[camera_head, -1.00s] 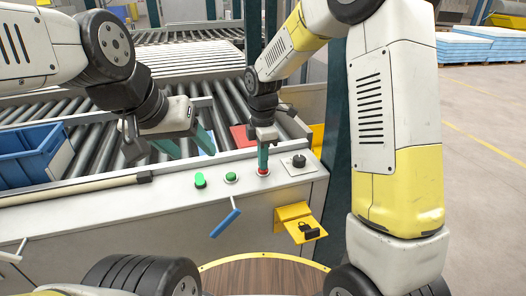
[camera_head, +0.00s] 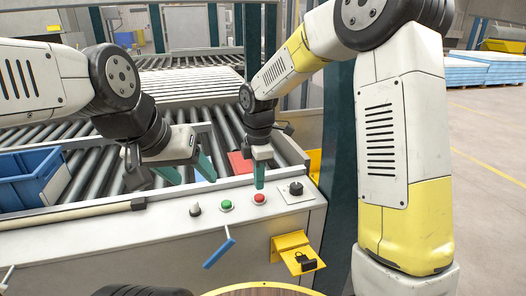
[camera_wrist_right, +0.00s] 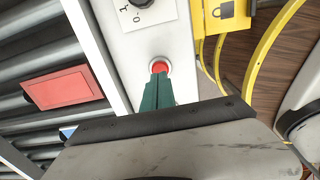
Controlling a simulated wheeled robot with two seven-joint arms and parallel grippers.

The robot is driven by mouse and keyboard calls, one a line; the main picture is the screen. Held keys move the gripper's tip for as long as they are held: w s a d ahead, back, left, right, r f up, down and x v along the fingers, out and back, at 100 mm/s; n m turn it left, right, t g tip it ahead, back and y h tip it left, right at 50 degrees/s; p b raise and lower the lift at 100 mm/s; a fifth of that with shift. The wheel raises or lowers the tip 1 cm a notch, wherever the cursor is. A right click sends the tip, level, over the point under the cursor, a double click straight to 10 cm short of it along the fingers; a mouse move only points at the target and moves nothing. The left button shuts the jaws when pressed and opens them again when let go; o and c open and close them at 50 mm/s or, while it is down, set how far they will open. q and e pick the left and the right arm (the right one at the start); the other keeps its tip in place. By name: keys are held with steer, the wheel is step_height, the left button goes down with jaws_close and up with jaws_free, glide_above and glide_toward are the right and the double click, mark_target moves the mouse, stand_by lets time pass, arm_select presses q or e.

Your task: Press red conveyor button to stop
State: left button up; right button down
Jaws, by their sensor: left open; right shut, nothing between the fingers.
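The red button (camera_head: 260,198) is on the conveyor's grey front panel (camera_head: 160,232), right of the green button (camera_head: 226,205). My right gripper (camera_head: 260,187) is shut and empty, its fingertips just above the red button. In the right wrist view, the closed green fingers (camera_wrist_right: 157,92) point at the red button (camera_wrist_right: 160,66) and cover its lower part. Contact cannot be made out there. My left gripper (camera_head: 172,174) is open and empty over the rollers, left of the buttons. A small indicator (camera_head: 195,210) left of the green button looks unlit.
A black rotary knob (camera_head: 296,188) is right of the red button. A blue handle (camera_head: 220,250) and a yellow bracket with a padlock (camera_head: 298,254) stick out below.

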mark_target(259, 196)
step_height(259, 196, up, 10)
stand_by(0.3)
steer(key=shift+r, duration=0.1)
stand_by(0.4)
steer(key=s+d+r+m+t+y, duration=0.1)
steer(key=s+d+r+m+t, duration=0.1)
steer(key=s+d+m, duration=0.5)
steer(key=s+d+r+m+t+y, duration=0.1)
steer(key=s+d+r+m+t, duration=0.1)
steer(key=s+d+m, duration=0.6)
steer(key=s+m+t, duration=0.1)
steer(key=s+m, duration=0.2)
steer(key=m, duration=0.2)
steer(key=shift+s+d+r+t, duration=0.25)
steer(key=shift+d+r+t, duration=0.05)
steer(key=shift+t, duration=0.1)
